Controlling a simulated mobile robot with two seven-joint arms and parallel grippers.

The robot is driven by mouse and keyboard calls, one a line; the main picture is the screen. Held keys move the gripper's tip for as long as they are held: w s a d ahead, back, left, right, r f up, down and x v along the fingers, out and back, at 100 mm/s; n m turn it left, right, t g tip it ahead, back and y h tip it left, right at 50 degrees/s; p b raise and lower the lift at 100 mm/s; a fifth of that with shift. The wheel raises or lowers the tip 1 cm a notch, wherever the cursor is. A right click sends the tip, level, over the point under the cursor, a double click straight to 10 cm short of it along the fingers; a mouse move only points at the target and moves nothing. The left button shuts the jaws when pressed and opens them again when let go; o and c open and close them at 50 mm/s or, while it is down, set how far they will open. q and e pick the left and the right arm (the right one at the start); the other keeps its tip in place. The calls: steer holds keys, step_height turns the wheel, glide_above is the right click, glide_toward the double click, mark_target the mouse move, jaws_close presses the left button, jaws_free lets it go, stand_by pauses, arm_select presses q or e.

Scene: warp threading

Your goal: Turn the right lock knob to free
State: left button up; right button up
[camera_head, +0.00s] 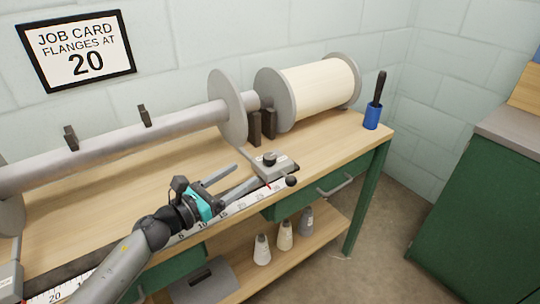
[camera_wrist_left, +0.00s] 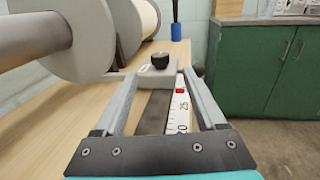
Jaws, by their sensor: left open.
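The right lock knob (camera_head: 269,158) is a small black knob on top of a grey block (camera_head: 280,171) at the front right of the bench. It also shows in the left wrist view (camera_wrist_left: 160,59), straight ahead between the fingers. My left gripper (camera_head: 249,172) is open and empty, its fingers pointing at the block from the left. In the left wrist view the fingertips (camera_wrist_left: 158,76) lie on either side of the block's near side, and the knob is apart from them. I cannot tell which way the knob is turned. My right gripper is not in view.
A grey beam with flanges (camera_head: 232,108) runs along the bench; a cream roll (camera_head: 318,88) is behind. A ruler (camera_head: 232,207) follows the front edge, with a red mark (camera_wrist_left: 180,90) near 25. A wall card (camera_head: 78,50) reads "FLANGES AT 20".

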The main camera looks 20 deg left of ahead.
mark_target(265, 159)
arm_select(q)
steer(key=x, duration=0.9)
steer(key=shift+w+d+b, duration=0.1)
steer(key=shift+w+b, duration=0.2)
steer(key=shift+w, duration=0.05)
steer(key=shift+w+d, duration=0.3)
steer(key=shift+w, duration=0.2)
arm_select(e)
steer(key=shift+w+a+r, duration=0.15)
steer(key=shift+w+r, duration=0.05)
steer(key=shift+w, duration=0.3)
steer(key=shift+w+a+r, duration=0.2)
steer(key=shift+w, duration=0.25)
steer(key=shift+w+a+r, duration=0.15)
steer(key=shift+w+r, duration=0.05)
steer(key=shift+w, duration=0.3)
arm_select(q)
jaws_close()
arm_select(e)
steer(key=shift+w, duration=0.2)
